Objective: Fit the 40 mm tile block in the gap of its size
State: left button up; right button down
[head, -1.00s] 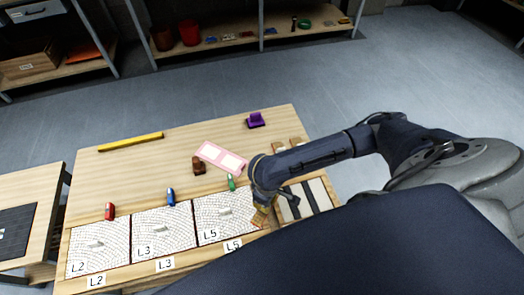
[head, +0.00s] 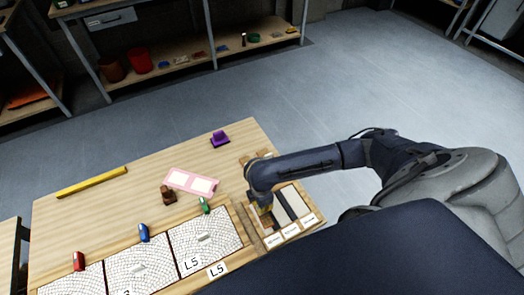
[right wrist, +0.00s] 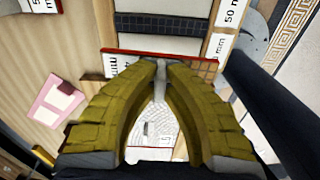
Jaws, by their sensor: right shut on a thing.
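My right gripper (head: 264,208) is over the left part of a wooden tray (head: 250,232) with pale panels and dark gaps. In the right wrist view its olive fingers (right wrist: 160,66) are closed together on a thin pale grip of the tile block (right wrist: 197,67). The block is a wide piece with a red edge and a brown tile grid, its middle hidden by the fingers. A dark gap (right wrist: 160,24) crosses the tray just beyond it. Another dark gap (head: 285,203) shows right of the gripper. I cannot tell whether the block touches the tray. My left gripper is not in view.
White mm labels (head: 291,231) line the tray's front. Mosaic panels, including L5 (head: 205,240), lie left of it. Red (head: 79,261), blue (head: 144,233) and green (head: 205,206) objects stand behind the panels. A pink frame (head: 178,181) and purple object (head: 220,139) lie farther back.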

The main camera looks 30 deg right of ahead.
jog(key=shift+n, duration=0.3)
jog(key=shift+f, duration=2.9)
jog(key=shift+f, duration=0.9)
jog(key=c, duration=1.5)
grip_release()
jog(key=shift+r, duration=0.1)
notch_tip(320, 180, up, 12)
jog(key=shift+f, duration=0.1)
